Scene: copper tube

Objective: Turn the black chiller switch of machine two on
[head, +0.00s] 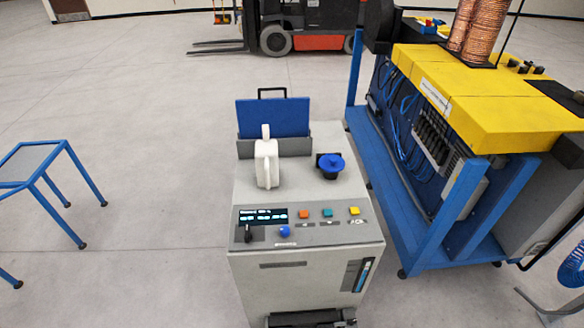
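A grey machine cabinet (300,268) stands in the middle of the head view, with a sloping control panel on its top front. A small black switch (248,234) sits at the left of this panel, just below a lit display (263,216). I cannot tell whether the switch is on or off. No readable label shows whether this cabinet is machine two. A small blue knob (284,231) is right of the switch. Orange (304,214), teal (327,212) and yellow (354,210) buttons are farther right. Neither of my grippers is in view.
A white jug-like object (266,164) and a large blue knob (331,165) stand on the cabinet top. A blue-framed machine with yellow covers (486,108) and copper coils is close on the right. A blue-framed table (35,162) is left. Floor between table and cabinet is clear.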

